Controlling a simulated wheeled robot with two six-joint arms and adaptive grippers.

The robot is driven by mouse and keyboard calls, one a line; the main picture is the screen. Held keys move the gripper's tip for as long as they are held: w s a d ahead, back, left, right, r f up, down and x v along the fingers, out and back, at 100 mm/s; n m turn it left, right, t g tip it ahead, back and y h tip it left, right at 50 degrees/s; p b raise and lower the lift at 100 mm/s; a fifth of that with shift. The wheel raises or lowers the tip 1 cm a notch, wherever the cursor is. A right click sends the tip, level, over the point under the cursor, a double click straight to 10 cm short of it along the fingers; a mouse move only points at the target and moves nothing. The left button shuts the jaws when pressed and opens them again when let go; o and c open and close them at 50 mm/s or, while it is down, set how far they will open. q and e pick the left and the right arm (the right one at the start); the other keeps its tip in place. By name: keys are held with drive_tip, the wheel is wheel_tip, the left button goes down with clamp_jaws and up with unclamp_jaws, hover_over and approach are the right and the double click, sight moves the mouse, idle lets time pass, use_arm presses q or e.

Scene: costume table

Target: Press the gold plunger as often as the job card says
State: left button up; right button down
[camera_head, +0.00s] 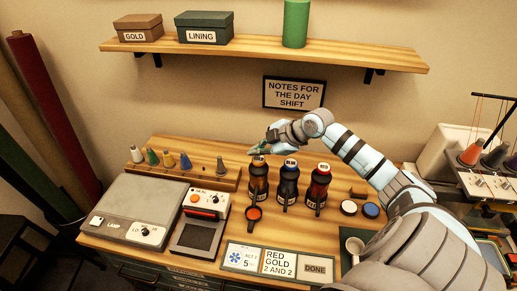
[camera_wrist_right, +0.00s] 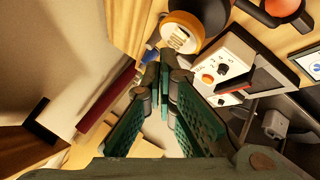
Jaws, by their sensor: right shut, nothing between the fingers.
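Three dark pump bottles stand in a row on the table. The left one is the gold bottle (camera_head: 258,184), and its gold plunger (camera_wrist_right: 183,32) shows at the top of the right wrist view. The blue bottle (camera_head: 288,187) is in the middle and the red bottle (camera_head: 318,190) on the right. The job card (camera_head: 278,262) reads "RED GOLD 2 AND 2". My right gripper (camera_head: 256,149) is shut and empty, just above the gold bottle's top. In the right wrist view its fingertips (camera_wrist_right: 160,66) are beside the plunger; I cannot tell whether they touch. My left gripper is out of view.
A small cup with orange contents (camera_head: 253,213) stands before the gold bottle. A "DONE" plate (camera_head: 315,269) lies right of the card. A rack with several spools (camera_head: 185,163) and a device with an orange button (camera_head: 207,203) are at left. A shelf (camera_head: 260,50) hangs above.

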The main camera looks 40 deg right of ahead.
sight(258, 160)
drive_tip(key=shift+f, duration=0.4)
drive_tip(key=shift+f+b, duration=0.75)
drive_tip(key=shift+f, duration=0.1)
idle(1.0)
drive_tip(key=shift+r, duration=0.1)
drive_tip(key=shift+r+p, duration=1.15)
drive_tip(key=shift+r, duration=0.05)
wheel_tip(258, 160, up, 5)
drive_tip(key=p, duration=0.4)
drive_tip(key=shift+r+p, duration=0.1)
drive_tip(key=shift+p, duration=0.25)
